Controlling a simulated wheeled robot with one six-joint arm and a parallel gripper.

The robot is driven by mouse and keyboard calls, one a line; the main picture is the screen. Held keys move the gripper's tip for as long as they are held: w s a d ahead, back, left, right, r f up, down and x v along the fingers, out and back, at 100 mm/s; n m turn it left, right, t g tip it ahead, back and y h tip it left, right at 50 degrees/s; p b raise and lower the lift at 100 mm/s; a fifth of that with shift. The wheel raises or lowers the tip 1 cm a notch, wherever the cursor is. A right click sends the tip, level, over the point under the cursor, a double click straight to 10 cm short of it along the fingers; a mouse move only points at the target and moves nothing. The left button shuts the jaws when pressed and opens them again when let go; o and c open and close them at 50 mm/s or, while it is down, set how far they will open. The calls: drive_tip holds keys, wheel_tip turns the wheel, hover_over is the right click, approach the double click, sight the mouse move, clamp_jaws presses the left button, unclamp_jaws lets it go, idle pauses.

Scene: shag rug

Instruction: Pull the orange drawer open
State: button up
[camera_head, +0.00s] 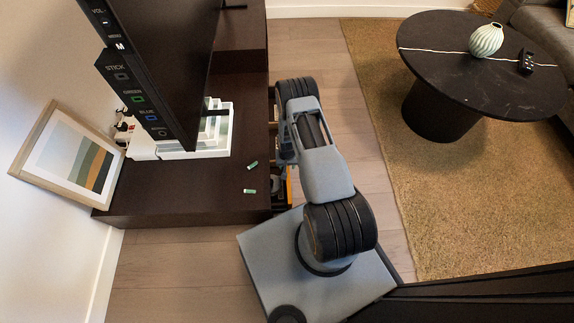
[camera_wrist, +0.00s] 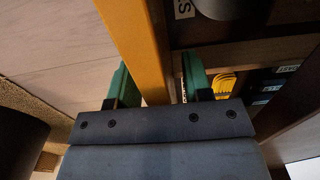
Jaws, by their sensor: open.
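The orange drawer's front panel (camera_wrist: 140,45) runs up through the wrist view as a thick orange strip. My gripper (camera_wrist: 155,72) has its two green fingers apart, one on each side of this panel. A narrow gap shows beside the panel, and I cannot tell whether either finger touches it. To the right of the panel, the drawer's inside shows, so it stands at least partly open. In the head view, a bit of the orange drawer (camera_head: 289,186) shows at the dark cabinet's right side. My arm hides most of it and the fingers.
In the wrist view, a yellow item (camera_wrist: 224,83) and dark boxes lie right of the panel. The dark cabinet (camera_head: 180,212) bears a screen, a framed picture (camera_head: 75,160) and two small green-white cylinders. A round black table (camera_head: 450,70) stands on the rug; wooden floor lies between.

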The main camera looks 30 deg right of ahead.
drive_tip(key=shift+c, duration=0.3)
clamp_jaws()
drive_tip(key=shift+d, duration=0.1)
